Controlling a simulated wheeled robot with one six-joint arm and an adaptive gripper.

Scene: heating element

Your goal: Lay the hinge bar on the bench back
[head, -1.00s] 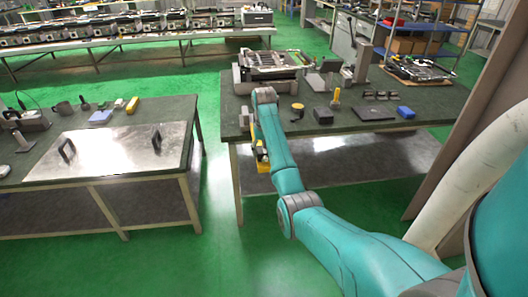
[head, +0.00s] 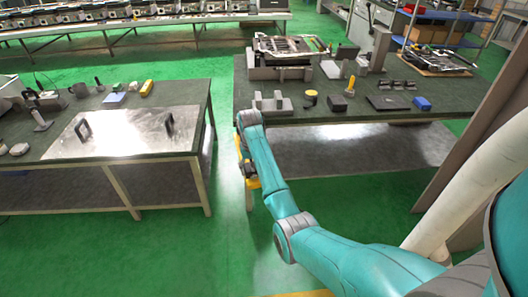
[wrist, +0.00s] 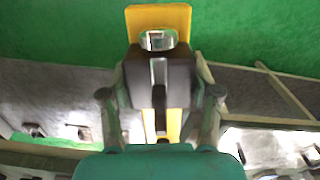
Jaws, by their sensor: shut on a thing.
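My gripper (head: 248,168) hangs at the left end of the right bench (head: 430,103), over the gap between the two benches and below the bench top. It is shut on a yellow and black piece, which I take to be the hinge bar (wrist: 160,17). In the wrist view the fingers (wrist: 160,95) stand either side of its dark block, and a yellow plate with a bright opening sticks out beyond. In the head view my arm hides part of it. It is apart from the floor; whether it touches the bench edge I cannot tell.
The left bench (head: 60,170) carries a metal plate with two handles (head: 130,135) and small tools.

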